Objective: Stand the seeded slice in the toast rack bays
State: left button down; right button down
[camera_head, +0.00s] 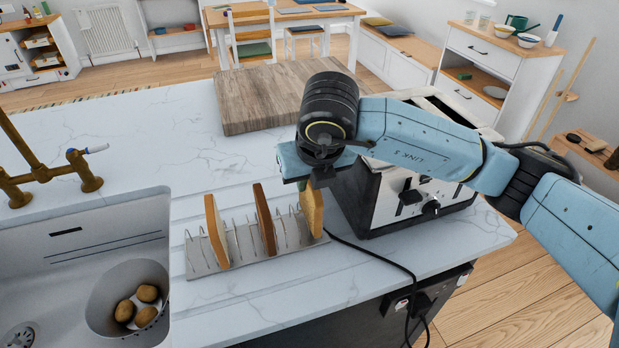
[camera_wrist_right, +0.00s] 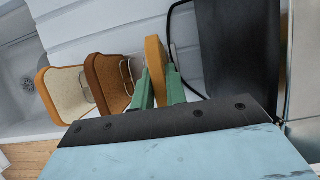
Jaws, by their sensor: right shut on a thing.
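The toast rack (camera_head: 240,246) stands on the marble counter, with thin wire dividers. A pale slice (camera_head: 216,230) stands upright at its left, and a darker brown slice (camera_head: 265,220) stands near its middle. A golden-crusted slice (camera_head: 312,212) is upright at the rack's right end. My right gripper (camera_head: 312,184) is shut on its top from above. In the right wrist view, the green fingers (camera_wrist_right: 159,86) flank this golden-crusted slice (camera_wrist_right: 155,58). I cannot make out seeds on it, nor whether its bottom touches the rack. My left gripper is out of view.
A toaster (camera_head: 405,200) stands close right of the rack, and its black cable (camera_head: 385,262) runs past the rack's right end. A wooden board (camera_head: 262,98) lies behind. The sink (camera_head: 60,255) with a bowl of potatoes (camera_head: 135,308) is at left.

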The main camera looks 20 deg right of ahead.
jog(key=c, duration=1.3)
grip_release()
jog(key=shift+c, duration=0.2)
jog(key=v, duration=1.3)
jog(key=shift+p, duration=0.35)
jog(key=shift+s, duration=0.1)
